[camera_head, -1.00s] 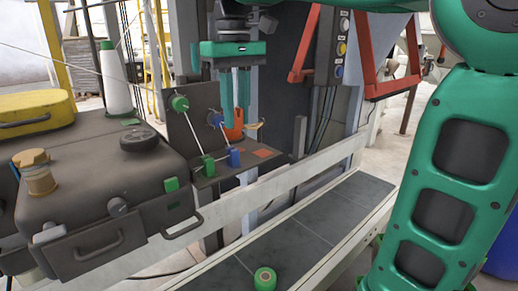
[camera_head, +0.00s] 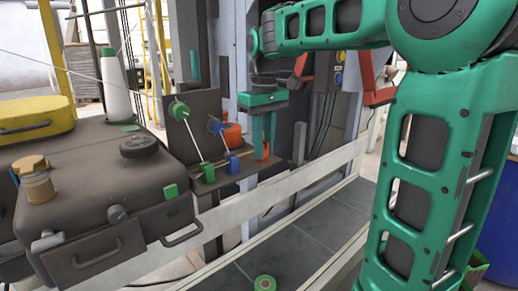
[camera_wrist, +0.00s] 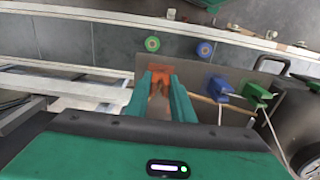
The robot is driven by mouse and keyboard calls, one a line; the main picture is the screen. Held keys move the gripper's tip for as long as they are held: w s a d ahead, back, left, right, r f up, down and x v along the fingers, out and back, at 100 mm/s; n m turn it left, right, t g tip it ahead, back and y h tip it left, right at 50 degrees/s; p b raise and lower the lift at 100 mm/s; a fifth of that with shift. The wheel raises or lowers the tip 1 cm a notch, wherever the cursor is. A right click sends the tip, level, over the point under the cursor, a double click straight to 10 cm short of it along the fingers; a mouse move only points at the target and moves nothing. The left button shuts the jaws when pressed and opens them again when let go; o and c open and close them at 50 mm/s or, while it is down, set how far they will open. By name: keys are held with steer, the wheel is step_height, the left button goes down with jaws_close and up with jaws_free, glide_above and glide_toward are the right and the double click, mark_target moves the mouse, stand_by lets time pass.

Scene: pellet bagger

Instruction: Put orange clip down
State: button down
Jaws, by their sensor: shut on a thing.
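My gripper (camera_head: 262,153) points down over the right end of a small dark shelf (camera_head: 243,172). It is shut on the orange clip (camera_wrist: 160,74), which shows between the fingertips in the wrist view. In the head view the fingers partly hide the clip, and it is low at the shelf's surface; I cannot tell whether it touches. A blue clip (camera_head: 234,160) and a green clip (camera_head: 208,173) stand on the shelf to the left, each with a pale cord. They also show in the wrist view, the blue clip (camera_wrist: 219,90) nearer my gripper than the green clip (camera_wrist: 256,96).
A dark machine (camera_head: 95,190) stands left.

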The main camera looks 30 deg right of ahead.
steer(key=shift+f, duration=0.25)
steer(key=c, duration=1.5)
jaws_free()
steer(key=shift+f, duration=0.1)
steer(key=shift+c, duration=0.2)
step_height(320, 180, up, 12)
steer(key=s+d+f+m, duration=0.3)
steer(key=s+f+m, duration=0.1)
steer(key=s+f, duration=0.9)
steer(key=s+d+f+m, duration=0.3)
steer(key=s+f+m, duration=0.1)
steer(key=s+f, duration=0.9)
steer(key=shift+s+f+m, duration=0.2)
steer(key=shift+f+m, duration=0.1)
steer(key=shift+f, duration=0.5)
